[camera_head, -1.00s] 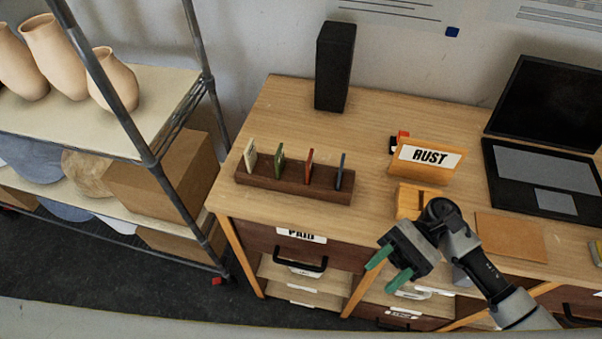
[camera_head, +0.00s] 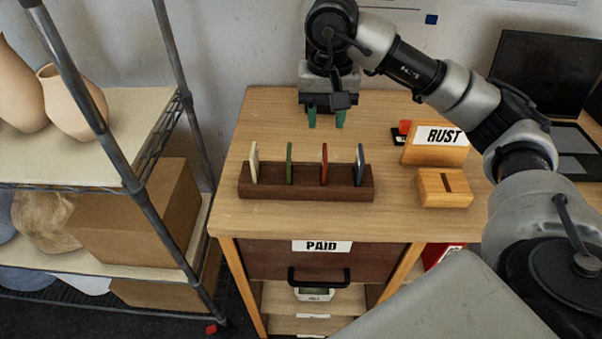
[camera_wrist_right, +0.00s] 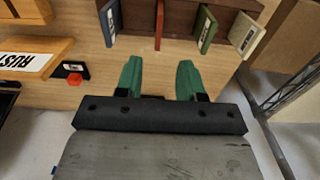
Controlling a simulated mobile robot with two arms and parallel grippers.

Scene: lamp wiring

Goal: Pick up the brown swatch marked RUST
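A dark wooden rack (camera_head: 305,195) near the desk's front left holds upright swatches: cream (camera_head: 254,163), green (camera_head: 289,165), reddish-brown (camera_head: 324,165) and blue (camera_head: 360,166). No RUST lettering is readable on the reddish-brown swatch; it also shows edge-on in the right wrist view (camera_wrist_right: 159,25). My right gripper (camera_head: 326,118) is open and empty, behind the rack with its green fingers pointing down. In the right wrist view its fingers (camera_wrist_right: 159,76) are apart, with the reddish-brown swatch ahead between them. My left gripper is not in view.
A RUST sign (camera_head: 436,146) stands on the desk to the right, with a slotted wooden block (camera_head: 444,188) before it. A red-and-black item (camera_head: 401,131) is beside the sign. A laptop (camera_head: 545,75) is at the back right. A shelf with vases (camera_head: 75,103) stands left.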

